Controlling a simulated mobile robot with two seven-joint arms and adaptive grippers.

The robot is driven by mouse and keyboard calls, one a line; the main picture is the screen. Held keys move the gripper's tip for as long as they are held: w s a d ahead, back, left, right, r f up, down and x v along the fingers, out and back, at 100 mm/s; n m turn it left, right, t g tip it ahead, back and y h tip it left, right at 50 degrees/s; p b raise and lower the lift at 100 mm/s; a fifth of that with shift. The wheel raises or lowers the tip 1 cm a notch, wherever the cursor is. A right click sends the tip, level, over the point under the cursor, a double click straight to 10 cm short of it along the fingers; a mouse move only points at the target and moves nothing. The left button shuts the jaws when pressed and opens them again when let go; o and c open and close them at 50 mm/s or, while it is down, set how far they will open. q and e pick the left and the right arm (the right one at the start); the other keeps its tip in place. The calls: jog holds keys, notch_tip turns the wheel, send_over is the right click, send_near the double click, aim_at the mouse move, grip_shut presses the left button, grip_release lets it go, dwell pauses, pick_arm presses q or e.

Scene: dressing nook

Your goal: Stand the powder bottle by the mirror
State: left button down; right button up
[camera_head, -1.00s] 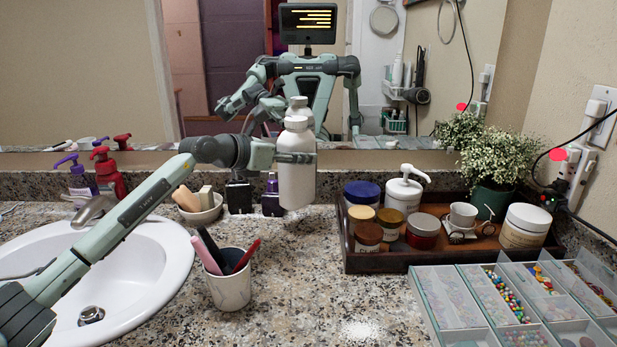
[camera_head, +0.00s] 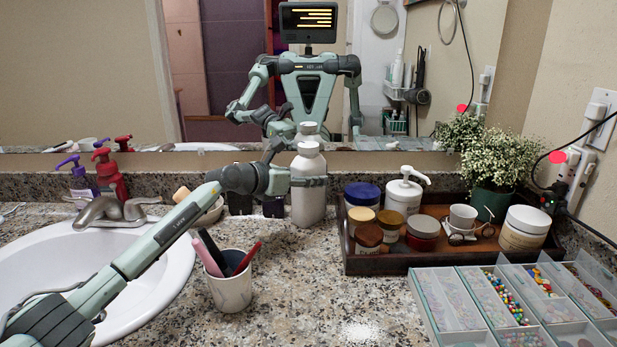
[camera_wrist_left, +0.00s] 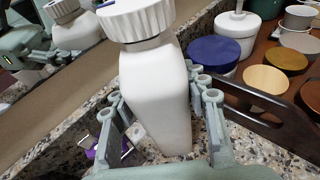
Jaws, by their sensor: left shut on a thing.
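The white powder bottle (camera_head: 308,200) stands upright at the back of the counter, just in front of the mirror (camera_head: 225,80) and left of the wooden tray. Its base looks to be at or very near the counter. My left gripper (camera_head: 312,182) is shut on the bottle's body from the left. In the left wrist view the bottle (camera_wrist_left: 158,95) with its ribbed white cap sits between the fingers (camera_wrist_left: 160,105), and its reflection shows behind it. My right gripper is not directly in view.
The wooden tray (camera_head: 375,264) with jars, a pump bottle and a cup is close on the right. A cup with brushes (camera_head: 230,290) stands in front, left of the bottle. Small dark bottles are partly hidden behind my left gripper. Bare counter (camera_head: 310,265) lies in front.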

pick_arm(q)
jog(key=c, duration=0.8)
grip_release()
jog(key=shift+f, duration=0.1)
pick_arm(e)
jog(key=shift+w+r, duration=0.4)
jog(key=shift+s, duration=0.1)
pick_arm(q)
jog(key=shift+r+b+v, duration=0.1)
jog(key=shift+b+v, duration=0.15)
jog(key=shift+v, duration=2.8)
jog(key=shift+r+b+v, duration=0.15)
jog(key=shift+b+v, duration=0.05)
jog(key=shift+v, duration=2.85)
pick_arm(e)
jog(key=shift+w+a+r+t, duration=0.2)
jog(key=shift+w+r, duration=0.3)
jog(key=shift+r, duration=0.25)
jog(key=shift+w+a+r+t, duration=0.15)
jog(key=shift+w+r, duration=0.3)
jog(key=shift+r, duration=0.3)
